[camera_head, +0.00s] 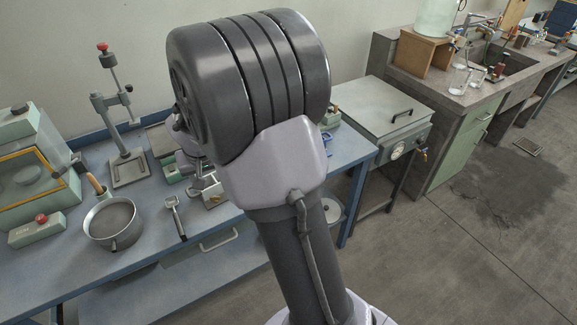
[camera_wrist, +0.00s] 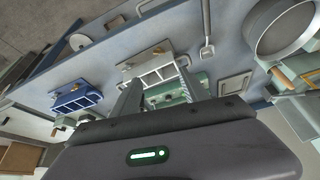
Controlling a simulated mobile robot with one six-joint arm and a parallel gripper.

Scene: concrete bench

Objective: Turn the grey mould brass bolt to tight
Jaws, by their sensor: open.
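The grey mould (camera_wrist: 152,66) lies on the blue bench in the wrist view, with a row of open slots. A small brass bolt (camera_wrist: 158,50) shows at its edge. My gripper (camera_wrist: 158,79) is open, its two fingers spread and pointing toward the grey mould, with nothing held between them. I cannot tell how far the fingertips are above it. In the head view, part of the grey mould (camera_head: 213,196) shows beside my arm, which hides most of the gripper and the bolt.
A blue mould (camera_wrist: 76,99) and a green mould (camera_wrist: 170,94) are near the grey one. A steel pan (camera_head: 112,222) and a short tool (camera_head: 174,214) lie to the left in the head view. A stand with a red knob (camera_head: 121,110) rises behind. The bench front is clear.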

